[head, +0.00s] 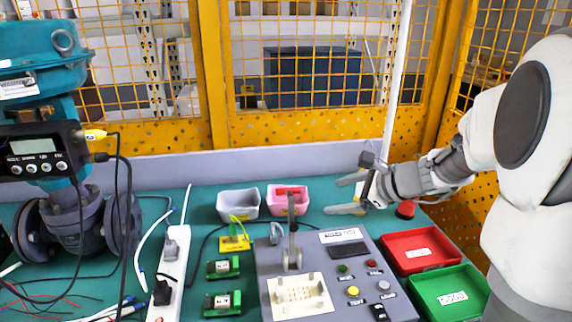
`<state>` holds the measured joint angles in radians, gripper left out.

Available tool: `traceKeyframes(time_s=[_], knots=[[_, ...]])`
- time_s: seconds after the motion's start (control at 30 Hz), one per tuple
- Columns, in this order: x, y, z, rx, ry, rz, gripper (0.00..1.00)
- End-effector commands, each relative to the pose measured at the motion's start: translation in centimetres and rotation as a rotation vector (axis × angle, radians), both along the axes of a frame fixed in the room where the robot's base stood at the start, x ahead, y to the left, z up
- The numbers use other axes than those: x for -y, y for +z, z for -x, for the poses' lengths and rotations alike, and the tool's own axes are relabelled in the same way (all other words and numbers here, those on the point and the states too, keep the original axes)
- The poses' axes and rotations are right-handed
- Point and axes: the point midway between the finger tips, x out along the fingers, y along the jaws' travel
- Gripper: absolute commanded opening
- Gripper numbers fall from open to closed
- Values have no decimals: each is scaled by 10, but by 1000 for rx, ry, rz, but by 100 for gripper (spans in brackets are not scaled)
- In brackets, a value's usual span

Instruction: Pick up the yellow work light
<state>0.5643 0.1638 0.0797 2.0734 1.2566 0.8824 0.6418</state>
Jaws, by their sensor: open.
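A small yellow object (235,243) with a thin yellow-green loop standing up from it sits on the green table, left of the grey control box. It may be the yellow work light, but it is too small to be sure. My gripper (341,195) reaches in from the right above the back of the table. Its two fingers are apart, point left, and hold nothing. It is well to the right of the yellow object and behind the control box.
The grey control box (325,262) with an upright lever fills the centre front. Grey (238,204) and pink (290,207) bins stand behind it. Red (405,242) and green (450,296) trays lie right. A power strip (170,270) and valve (80,220) stand left; yellow fencing (280,130) closes the back.

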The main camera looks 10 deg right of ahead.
Motion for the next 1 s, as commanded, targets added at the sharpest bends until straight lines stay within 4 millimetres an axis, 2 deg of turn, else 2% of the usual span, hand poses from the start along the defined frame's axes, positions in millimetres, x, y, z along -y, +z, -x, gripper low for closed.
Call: traceKeyframes(time_s=[0.03, 0.2, 0.3, 0.4, 0.57, 0.8, 1.0], knots=[[31, -28, -12, -13, -124, -96, 84], [112, -65, -35, -11, -441, -348, 84], [143, -78, -39, -5, -551, -435, 84], [158, -85, -42, -2, -607, -481, 84], [156, -95, -62, 1, -621, -494, 84], [143, -116, -109, 0, -618, -492, 84], [136, -127, -140, 1, -618, -489, 84]])
